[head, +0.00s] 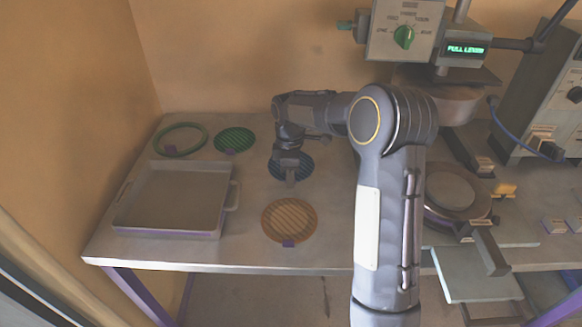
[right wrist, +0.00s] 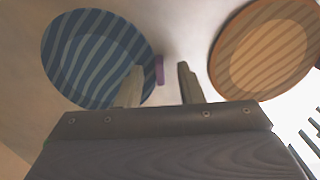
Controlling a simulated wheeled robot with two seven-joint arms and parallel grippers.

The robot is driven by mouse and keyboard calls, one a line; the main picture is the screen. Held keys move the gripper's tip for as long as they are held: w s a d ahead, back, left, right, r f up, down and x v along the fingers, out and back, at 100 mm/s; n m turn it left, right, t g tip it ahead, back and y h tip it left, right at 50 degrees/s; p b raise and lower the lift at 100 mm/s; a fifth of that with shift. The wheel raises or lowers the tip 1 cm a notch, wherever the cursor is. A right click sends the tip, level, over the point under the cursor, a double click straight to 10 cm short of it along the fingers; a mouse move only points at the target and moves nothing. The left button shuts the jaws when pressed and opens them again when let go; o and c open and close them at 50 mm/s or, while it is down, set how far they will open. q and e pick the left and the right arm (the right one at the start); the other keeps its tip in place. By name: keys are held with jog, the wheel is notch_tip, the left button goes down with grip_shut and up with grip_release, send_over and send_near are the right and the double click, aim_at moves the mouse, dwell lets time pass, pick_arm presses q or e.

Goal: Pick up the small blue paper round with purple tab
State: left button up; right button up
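The blue striped paper round (head: 303,160) lies flat on the grey table, partly hidden by my right gripper in the head view. It also shows in the right wrist view (right wrist: 92,58), with its purple tab (right wrist: 160,69) on the side toward the orange round. My right gripper (right wrist: 160,85) is open, with its two fingers apart. In the right wrist view the tab appears between the fingertips, and the left finger overlaps the edge of the round. In the head view the right gripper (head: 290,178) is over the round; contact cannot be told. My left gripper is not in view.
An orange striped round (head: 289,220) with a purple tab lies in front. A green striped round (head: 234,139), a green ring (head: 180,139) and a grey tray (head: 170,225) lie to the left. The press (head: 452,193) and control boxes stand to the right.

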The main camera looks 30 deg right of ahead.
grip_shut()
jog(key=shift+r, duration=0.15)
